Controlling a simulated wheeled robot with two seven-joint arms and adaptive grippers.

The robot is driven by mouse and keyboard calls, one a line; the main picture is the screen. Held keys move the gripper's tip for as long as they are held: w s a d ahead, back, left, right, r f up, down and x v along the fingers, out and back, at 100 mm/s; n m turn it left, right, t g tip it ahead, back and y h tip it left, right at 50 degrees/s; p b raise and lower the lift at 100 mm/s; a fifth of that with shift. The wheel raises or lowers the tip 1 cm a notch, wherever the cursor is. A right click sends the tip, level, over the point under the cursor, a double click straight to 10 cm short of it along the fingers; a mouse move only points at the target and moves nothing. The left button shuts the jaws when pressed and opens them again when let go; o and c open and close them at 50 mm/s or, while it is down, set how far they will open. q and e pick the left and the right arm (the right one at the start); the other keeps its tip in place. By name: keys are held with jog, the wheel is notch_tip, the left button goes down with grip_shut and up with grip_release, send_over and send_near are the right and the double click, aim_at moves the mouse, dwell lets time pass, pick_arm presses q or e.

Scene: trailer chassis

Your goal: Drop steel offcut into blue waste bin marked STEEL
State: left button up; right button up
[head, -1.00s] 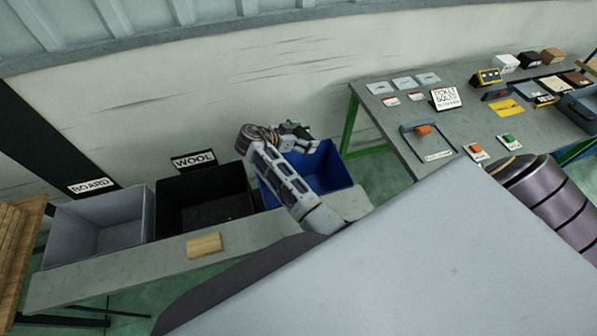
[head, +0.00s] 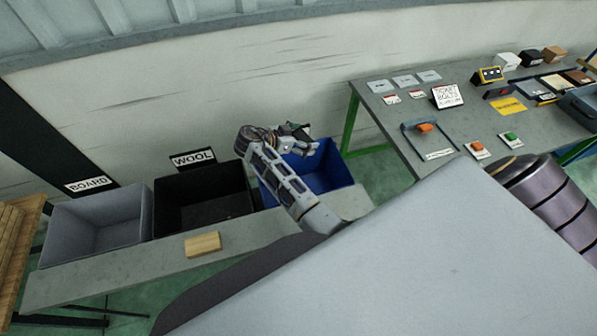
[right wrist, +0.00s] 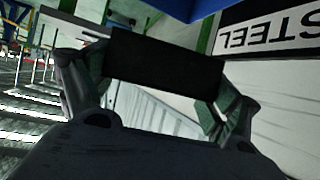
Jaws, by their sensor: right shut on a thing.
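The blue waste bin (head: 335,172) stands at the right end of the row of bins in the head view, and its blue edge (right wrist: 190,7) shows at the top of the right wrist view. A STEEL sign (right wrist: 270,36) shows upside down there. My right gripper (head: 301,138) is over the back part of the blue bin in the head view. In the right wrist view it is shut on a dark flat block, the steel offcut (right wrist: 165,75), held between the two fingers. The offcut is hard to make out in the head view. My left gripper is not in view.
A black bin (head: 205,197) marked WOOL and a grey bin (head: 100,225) marked BOARD stand left of the blue bin. A wooden block (head: 203,243) lies on the bench in front. A worktable (head: 385,130) with signs, buttons and small boxes stands at right.

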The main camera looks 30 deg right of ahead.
jog(key=shift+f+b, duration=1.1)
jog(key=shift+f, duration=0.85)
jog(key=o, duration=0.9)
jog(key=shift+r, duration=5.05)
jog(key=shift+f, duration=0.1)
